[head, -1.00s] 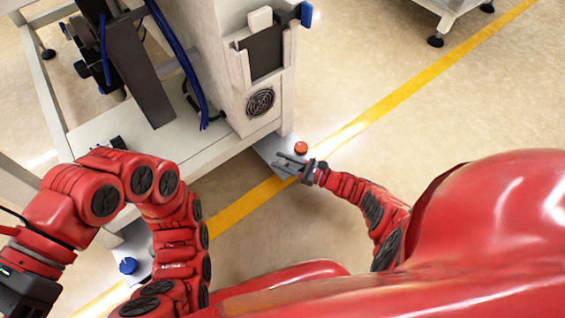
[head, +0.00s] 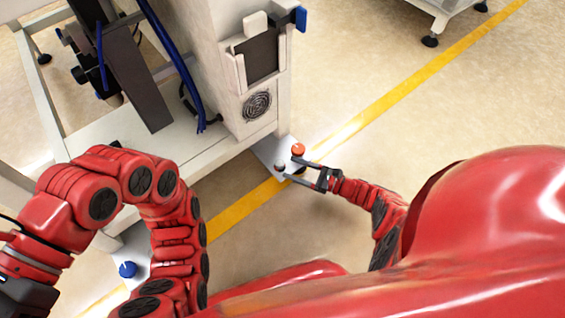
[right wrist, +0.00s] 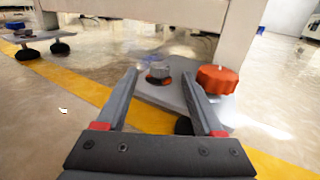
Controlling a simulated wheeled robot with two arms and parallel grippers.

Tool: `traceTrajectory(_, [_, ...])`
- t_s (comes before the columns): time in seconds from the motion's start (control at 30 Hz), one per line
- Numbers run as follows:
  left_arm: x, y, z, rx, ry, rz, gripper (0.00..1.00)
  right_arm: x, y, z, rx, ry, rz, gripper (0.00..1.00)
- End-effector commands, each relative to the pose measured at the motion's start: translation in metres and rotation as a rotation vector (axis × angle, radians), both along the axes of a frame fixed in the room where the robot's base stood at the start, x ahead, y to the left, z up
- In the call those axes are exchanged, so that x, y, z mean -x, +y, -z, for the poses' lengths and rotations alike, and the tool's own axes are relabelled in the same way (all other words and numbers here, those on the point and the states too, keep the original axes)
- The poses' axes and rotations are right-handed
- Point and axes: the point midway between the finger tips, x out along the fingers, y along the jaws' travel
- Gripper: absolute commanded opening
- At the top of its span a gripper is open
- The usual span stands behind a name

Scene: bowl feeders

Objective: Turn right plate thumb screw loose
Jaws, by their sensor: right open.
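The right plate (head: 266,150) is a grey metal plate at the foot of the machine. My right gripper (head: 290,168) is open and empty at the plate. The orange knob (right wrist: 217,78) is outside the fingers, to the right. Contact with either knob is not visible. My left gripper's fingers are out of view.
The white machine frame (head: 215,150) rises just behind the plate, with a fan grille (head: 257,105) on its side. A blue knob (head: 127,269) stands on another plate at lower left. A yellow floor line (head: 380,105) passes by.

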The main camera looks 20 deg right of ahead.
Motion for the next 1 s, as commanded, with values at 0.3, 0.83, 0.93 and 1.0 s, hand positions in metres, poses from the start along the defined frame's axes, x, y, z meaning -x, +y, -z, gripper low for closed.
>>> traceTrajectory(0.3, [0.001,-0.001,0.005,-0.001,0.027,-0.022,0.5,0.055,-0.062,0.003,0.002,0.001,0.003,0.69])
traceTrajectory(0.83, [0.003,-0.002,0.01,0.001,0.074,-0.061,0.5,0.08,-0.088,0.0,0.0,-0.001,-0.001,0.69])
traceTrajectory(0.93, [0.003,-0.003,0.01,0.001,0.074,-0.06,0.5,0.08,-0.088,0.0,0.0,-0.001,0.0,0.69])
traceTrajectory(1.0, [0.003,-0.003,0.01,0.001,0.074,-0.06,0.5,0.08,-0.088,0.0,0.0,-0.001,0.0,0.69])
